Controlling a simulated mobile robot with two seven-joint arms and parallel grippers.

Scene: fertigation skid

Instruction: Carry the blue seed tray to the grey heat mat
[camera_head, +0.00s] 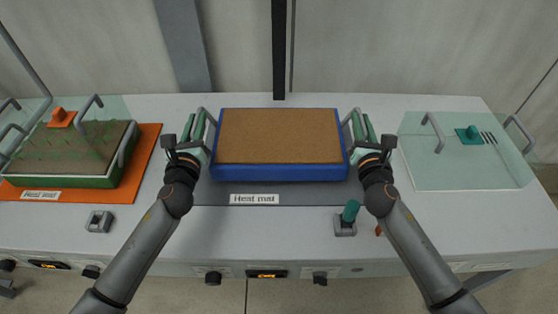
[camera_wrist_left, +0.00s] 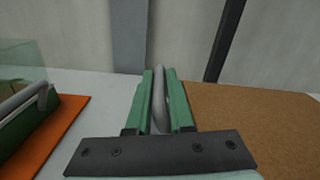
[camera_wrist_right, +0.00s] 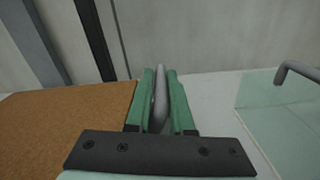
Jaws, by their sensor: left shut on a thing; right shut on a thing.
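The blue seed tray (camera_head: 279,172), filled with brown soil, is in the middle of the bench in the head view. It is over the grey heat mat (camera_head: 310,195), whose front strip and "Heat mat" label show. I cannot tell whether the tray touches the mat. My left gripper (camera_head: 197,135) is shut on the tray's left handle, a grey bar that shows between the fingers in the left wrist view (camera_wrist_left: 160,105). My right gripper (camera_head: 360,132) is shut on the right handle, which shows in the right wrist view (camera_wrist_right: 160,100). The tray looks level.
At left a green tray with seedlings (camera_head: 75,155) stands on an orange heat mat (camera_head: 150,150). At right lies a clear lid (camera_head: 460,170) with handles. A green-handled switch (camera_head: 346,218) and a grey switch (camera_head: 99,221) are near the front edge.

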